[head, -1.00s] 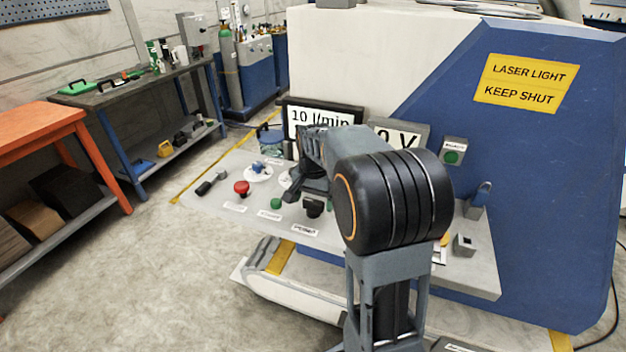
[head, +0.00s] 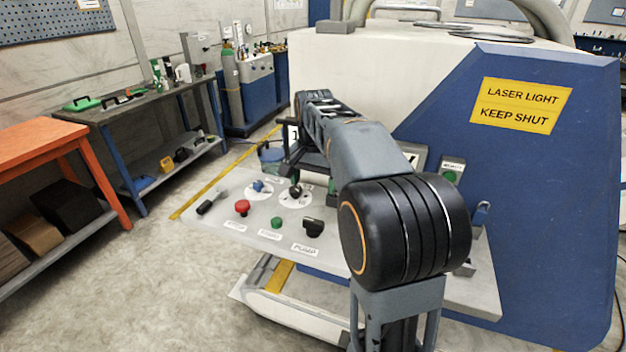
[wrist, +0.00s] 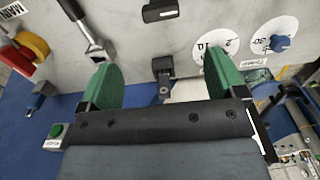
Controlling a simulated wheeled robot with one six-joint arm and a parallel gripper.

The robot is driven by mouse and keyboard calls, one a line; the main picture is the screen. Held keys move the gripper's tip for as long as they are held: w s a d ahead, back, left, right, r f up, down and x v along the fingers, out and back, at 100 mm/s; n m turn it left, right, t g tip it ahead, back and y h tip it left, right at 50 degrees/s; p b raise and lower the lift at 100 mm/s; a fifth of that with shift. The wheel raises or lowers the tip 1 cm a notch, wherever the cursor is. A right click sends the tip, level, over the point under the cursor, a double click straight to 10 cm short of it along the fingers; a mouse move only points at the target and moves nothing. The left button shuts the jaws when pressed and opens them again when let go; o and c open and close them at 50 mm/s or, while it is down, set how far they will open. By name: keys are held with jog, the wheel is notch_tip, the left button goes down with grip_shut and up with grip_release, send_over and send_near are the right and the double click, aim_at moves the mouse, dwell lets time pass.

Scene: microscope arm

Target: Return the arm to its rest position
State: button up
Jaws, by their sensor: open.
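My arm stretches over the control panel (head: 262,225), bent, with its forearm raised. My gripper (wrist: 163,80) shows two green finger pads set wide apart, with nothing between them but the panel beyond. In the head view the gripper is dark and partly hidden at the arm's far end, above the panel's back edge. On the panel are a red button (head: 242,207), a green button (head: 277,222), a black knob (head: 313,227), a blue knob (head: 258,186) and a dark knob on a white dial (head: 295,192). The gripper appears clear of them all.
The blue and white machine with a yellow laser sign (head: 521,105) rises behind and right. Displays at the panel's back are mostly hidden by my arm.

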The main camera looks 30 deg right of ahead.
dwell(0.4)
jog(key=s+a+f+n+t+p, duration=0.1)
jog(key=s+a+f+n, duration=0.2)
jog(key=s+a+n, duration=0.2)
jog(key=s+a+f+n+t+p, duration=0.2)
jog(key=s+a+f+n, duration=0.1)
jog(key=s, duration=0.8)
jog(key=shift+a+n+t, duration=0.3)
jog(key=shift+a+n, duration=0.6)
jog(key=shift+a, duration=0.05)
